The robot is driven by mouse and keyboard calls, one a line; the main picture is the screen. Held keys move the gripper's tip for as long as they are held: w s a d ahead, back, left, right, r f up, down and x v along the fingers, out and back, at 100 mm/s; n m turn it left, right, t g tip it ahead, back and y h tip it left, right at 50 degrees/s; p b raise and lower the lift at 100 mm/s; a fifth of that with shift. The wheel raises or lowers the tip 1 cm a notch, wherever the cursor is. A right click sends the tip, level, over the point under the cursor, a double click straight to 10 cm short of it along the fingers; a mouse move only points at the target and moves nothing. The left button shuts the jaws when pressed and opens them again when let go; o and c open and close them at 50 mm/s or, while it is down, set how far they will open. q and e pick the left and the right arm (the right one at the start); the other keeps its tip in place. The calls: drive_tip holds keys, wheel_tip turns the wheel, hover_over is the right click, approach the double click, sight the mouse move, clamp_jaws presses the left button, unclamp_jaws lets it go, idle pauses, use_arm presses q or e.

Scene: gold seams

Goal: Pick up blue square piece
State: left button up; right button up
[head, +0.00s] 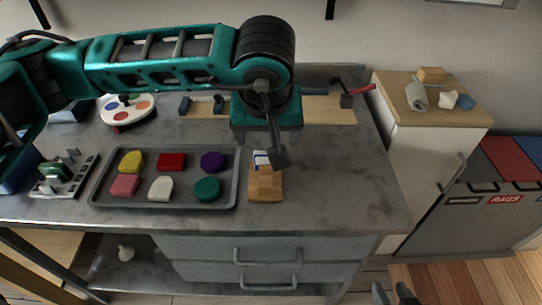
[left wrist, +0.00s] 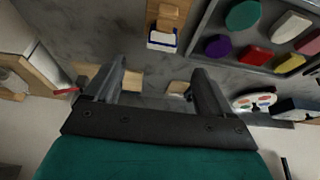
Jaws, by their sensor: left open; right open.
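My left gripper (head: 273,150) hangs over the counter near the wooden block (head: 266,186). In the left wrist view its two fingers (left wrist: 157,82) are apart with nothing between them. A white piece with a blue edge (head: 261,160) lies at the far end of the block, partly hidden by the gripper. It also shows in the left wrist view (left wrist: 162,41), beyond the fingertips. I cannot tell whether it is the blue square piece; no plainly blue square shows on the tray. My right gripper (head: 393,293) shows only as dark fingertips at the bottom edge, apart and empty.
A grey tray (head: 236,198) left of the block holds several coloured pieces. A paint palette (head: 127,110) and a green-topped device (head: 67,172) stand further left. A red-handled tool (head: 350,93) is at the back. Counter right of the block is clear.

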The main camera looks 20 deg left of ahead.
sight(265, 153)
use_arm(q)
drive_tip(key=x, duration=0.6)
drive_tip(key=shift+f, duration=0.15)
drive_tip(key=x, duration=0.5)
drive_tip(key=shift+w+a, duration=0.2)
drive_tip(key=shift+a, duration=0.05)
drive_tip(key=c, duration=1.2)
